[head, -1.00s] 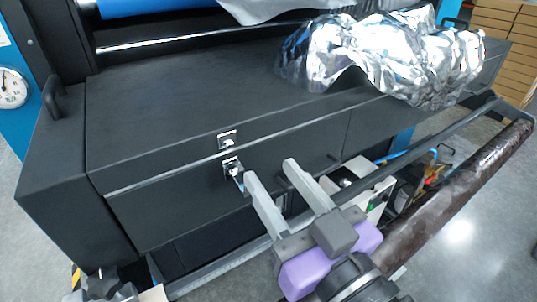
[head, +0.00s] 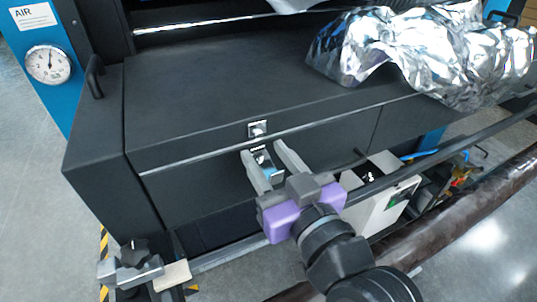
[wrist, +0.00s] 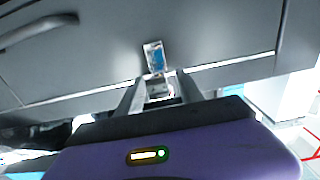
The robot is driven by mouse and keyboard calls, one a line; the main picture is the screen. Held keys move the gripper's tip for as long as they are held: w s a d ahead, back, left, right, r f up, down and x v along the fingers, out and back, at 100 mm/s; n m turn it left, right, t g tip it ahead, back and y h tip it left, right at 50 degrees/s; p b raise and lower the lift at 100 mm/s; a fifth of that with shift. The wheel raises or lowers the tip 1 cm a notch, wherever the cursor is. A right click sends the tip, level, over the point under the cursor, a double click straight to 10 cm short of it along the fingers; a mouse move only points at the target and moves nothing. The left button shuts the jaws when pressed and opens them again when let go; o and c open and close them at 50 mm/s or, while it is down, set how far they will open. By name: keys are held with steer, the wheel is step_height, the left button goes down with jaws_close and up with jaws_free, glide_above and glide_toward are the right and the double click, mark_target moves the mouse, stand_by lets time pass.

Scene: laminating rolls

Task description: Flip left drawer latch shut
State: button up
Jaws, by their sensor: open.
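The left drawer latch (head: 262,160) is a small metal fitting on the dark drawer front (head: 200,186), just below the seam. Its catch plate (head: 258,129) sits above the seam on the cabinet. My gripper (head: 262,150) is open, with one grey finger on either side of the latch and nothing held. The fingers and palm partly hide the latch in the head view. In the wrist view the latch (wrist: 155,57) and the catch plate (wrist: 160,86) show near the fingertips. I cannot tell whether a finger touches the latch.
A crumpled silver film (head: 420,50) lies on the cabinet top (head: 220,80) at the right. A white box (head: 378,200) stands below the drawer, right of my gripper. A dark roll (head: 440,240) runs along the lower right.

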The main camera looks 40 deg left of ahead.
jaws_close()
steer(key=shift+f+b, duration=0.2)
steer(key=shift+b, duration=0.2)
steer(key=b, duration=0.3)
steer(key=shift+d+f+t+y, duration=0.1)
steer(key=shift+f+t+y, duration=0.2)
steer(key=shift+f+y, duration=0.1)
steer(key=y+b, duration=0.1)
steer(key=b, duration=0.4)
steer(key=shift+f+y, duration=0.3)
steer(key=shift+f, duration=0.1)
steer(key=t+y+b, duration=0.1)
steer(key=y+b, duration=0.1)
steer(key=b, duration=0.7)
steer(key=shift+d+f, duration=0.1)
steer(key=shift+f, duration=0.1)
steer(key=shift+r+t+y+b, duration=0.15)
steer(key=shift+t+y+b, duration=0.25)
steer(key=shift+b, duration=1.15)
